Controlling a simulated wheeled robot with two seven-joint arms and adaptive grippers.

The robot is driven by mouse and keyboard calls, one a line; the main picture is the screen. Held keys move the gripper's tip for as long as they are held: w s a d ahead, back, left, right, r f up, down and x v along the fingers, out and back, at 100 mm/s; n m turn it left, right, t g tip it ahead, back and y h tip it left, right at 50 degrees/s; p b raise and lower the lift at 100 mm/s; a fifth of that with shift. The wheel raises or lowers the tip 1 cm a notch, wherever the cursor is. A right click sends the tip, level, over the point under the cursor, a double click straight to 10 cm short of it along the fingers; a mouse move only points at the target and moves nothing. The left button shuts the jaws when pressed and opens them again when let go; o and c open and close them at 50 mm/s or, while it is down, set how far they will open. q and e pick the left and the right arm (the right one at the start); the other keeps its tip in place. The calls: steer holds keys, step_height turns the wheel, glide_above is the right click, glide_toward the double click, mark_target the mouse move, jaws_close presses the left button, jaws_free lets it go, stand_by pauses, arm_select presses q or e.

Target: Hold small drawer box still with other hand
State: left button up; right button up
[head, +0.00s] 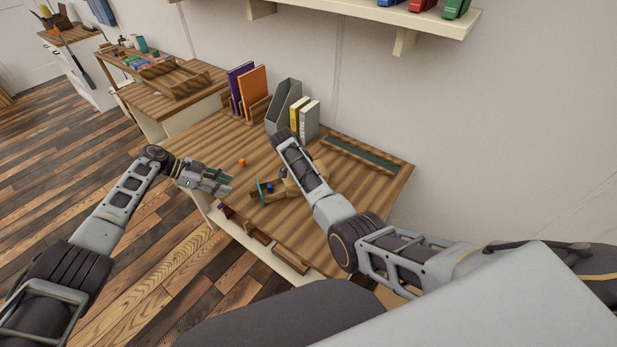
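A small wooden box (285,188), which I take to be the small drawer box, sits on the desk near its front edge. A teal upright panel (260,192) stands at its left end, and a small dark blue item (270,187) shows close by. My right forearm hides part of the box's right side. My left gripper (222,184) is over the desk's left front edge, to the left of the box and apart from it. Its fingers look spread and empty. My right gripper is hidden behind its own forearm, so its contact with the box cannot be seen.
A small orange object (242,162) lies on the desk (225,145). Along the back stand an orange book (253,85), a grey file holder (284,103) and a yellow book (297,116). A long green-lined tray (360,154) lies at the right. A wall shelf (400,18) hangs above.

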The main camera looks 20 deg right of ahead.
steer(key=c, duration=1.2)
steer(key=shift+s, duration=0.1)
